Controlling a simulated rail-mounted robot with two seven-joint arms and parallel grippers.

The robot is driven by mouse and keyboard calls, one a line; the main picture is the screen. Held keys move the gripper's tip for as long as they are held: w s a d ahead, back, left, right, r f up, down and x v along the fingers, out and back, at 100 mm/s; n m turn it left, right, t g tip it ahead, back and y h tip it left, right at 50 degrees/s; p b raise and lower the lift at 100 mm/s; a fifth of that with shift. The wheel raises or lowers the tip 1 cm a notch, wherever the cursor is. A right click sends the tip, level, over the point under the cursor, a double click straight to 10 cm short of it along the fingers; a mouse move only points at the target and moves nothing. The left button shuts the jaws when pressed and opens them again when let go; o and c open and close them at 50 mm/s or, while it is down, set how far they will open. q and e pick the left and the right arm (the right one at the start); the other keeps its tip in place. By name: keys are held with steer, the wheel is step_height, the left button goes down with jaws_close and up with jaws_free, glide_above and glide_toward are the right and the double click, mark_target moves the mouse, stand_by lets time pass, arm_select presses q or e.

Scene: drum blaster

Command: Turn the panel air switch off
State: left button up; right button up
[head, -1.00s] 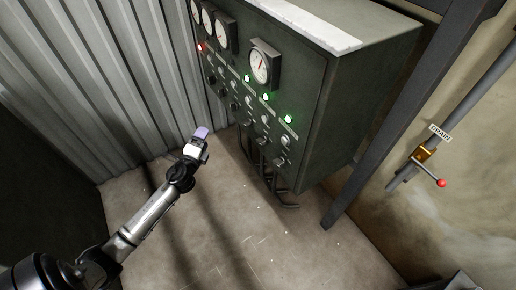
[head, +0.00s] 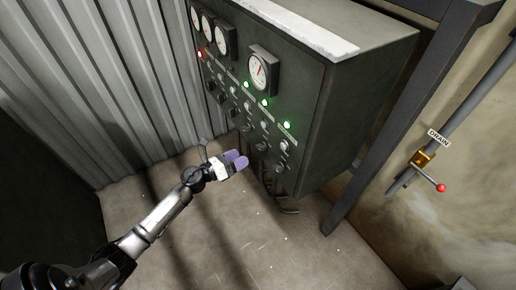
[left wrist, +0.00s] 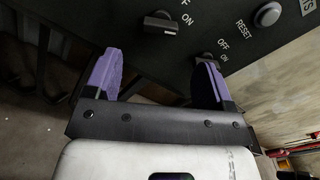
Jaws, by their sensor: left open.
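The dark green control panel (head: 290,110) carries gauges, lit lamps and a row of small switches and buttons. No label naming the air switch is readable in the views. A second knob (left wrist: 207,57), marked OFF and ON, is partly hidden behind the right finger. My left gripper (head: 239,159) is open and empty, its purple fingers close to the panel's lower front. My right gripper is not in view.
A RESET button (left wrist: 267,14) is right of the knobs. Bent pipes (head: 280,195) hang under the panel. A dark post (head: 375,130) and a drain valve with a red-tipped lever (head: 441,187) are on the right. A corrugated wall (head: 110,80) is behind; the floor below is clear.

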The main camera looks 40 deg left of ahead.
mark_target(258, 147)
arm_select(q)
steer(key=shift+b+x, duration=0.35)
steer(key=shift+x, duration=3.9)
steer(key=c, duration=0.9)
steer(key=shift+c, duration=0.2)
